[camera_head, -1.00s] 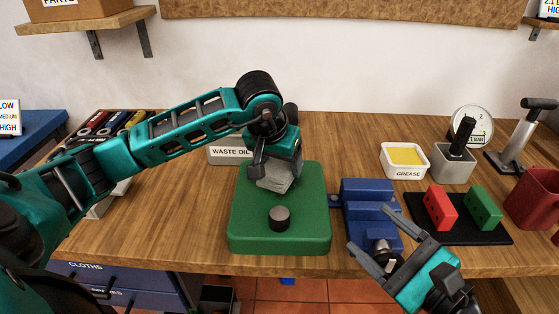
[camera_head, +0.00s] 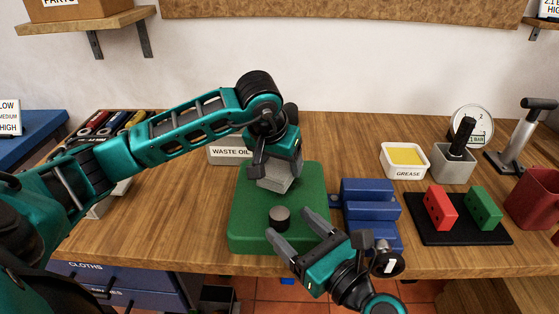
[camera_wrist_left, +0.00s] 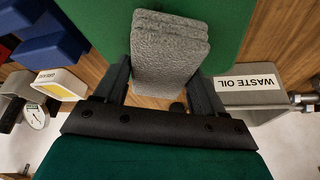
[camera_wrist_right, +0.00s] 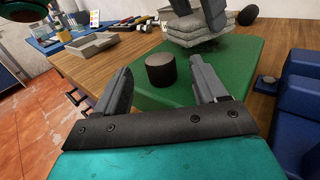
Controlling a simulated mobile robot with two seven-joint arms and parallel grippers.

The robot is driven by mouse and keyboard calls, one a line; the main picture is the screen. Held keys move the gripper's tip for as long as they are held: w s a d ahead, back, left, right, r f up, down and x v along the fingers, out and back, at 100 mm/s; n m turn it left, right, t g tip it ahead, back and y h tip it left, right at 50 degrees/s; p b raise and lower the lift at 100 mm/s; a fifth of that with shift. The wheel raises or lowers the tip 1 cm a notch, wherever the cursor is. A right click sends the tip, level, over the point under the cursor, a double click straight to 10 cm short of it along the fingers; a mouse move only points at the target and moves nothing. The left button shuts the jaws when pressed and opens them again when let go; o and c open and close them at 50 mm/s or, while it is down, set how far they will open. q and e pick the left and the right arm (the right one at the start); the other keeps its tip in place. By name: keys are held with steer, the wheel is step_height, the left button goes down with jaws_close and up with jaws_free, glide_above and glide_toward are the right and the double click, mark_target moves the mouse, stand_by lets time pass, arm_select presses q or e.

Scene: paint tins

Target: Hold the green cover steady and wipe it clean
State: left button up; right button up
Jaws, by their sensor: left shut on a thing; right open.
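The green cover (camera_head: 300,235) lies flat on the wooden bench, with a dark round knob (camera_head: 279,217) standing on it. The knob also shows in the right wrist view (camera_wrist_right: 160,71). My left gripper (camera_head: 277,172) is shut on a folded grey cloth (camera_wrist_left: 168,55), which is at the back part of the cover. Whether the cloth presses on the cover is hard to tell. My right gripper (camera_head: 288,229) is open at the front right of the cover. Its fingers point toward the knob, one on each side in the right wrist view, without touching it.
A blue vise-like block (camera_head: 370,210) stands right of the cover. Further right are a grease tub (camera_head: 405,160), a black tray (camera_head: 460,232) with red and green blocks, and a red container (camera_head: 534,199). A waste oil tray (camera_head: 228,154) sits behind the cover. Bench space left of the cover is clear.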

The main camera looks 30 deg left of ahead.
mark_target(286, 222)
steer(key=shift+x, duration=2.3)
steer(key=shift+d, duration=0.1)
jaws_close()
jaws_free()
steer(key=shift+v, duration=0.9)
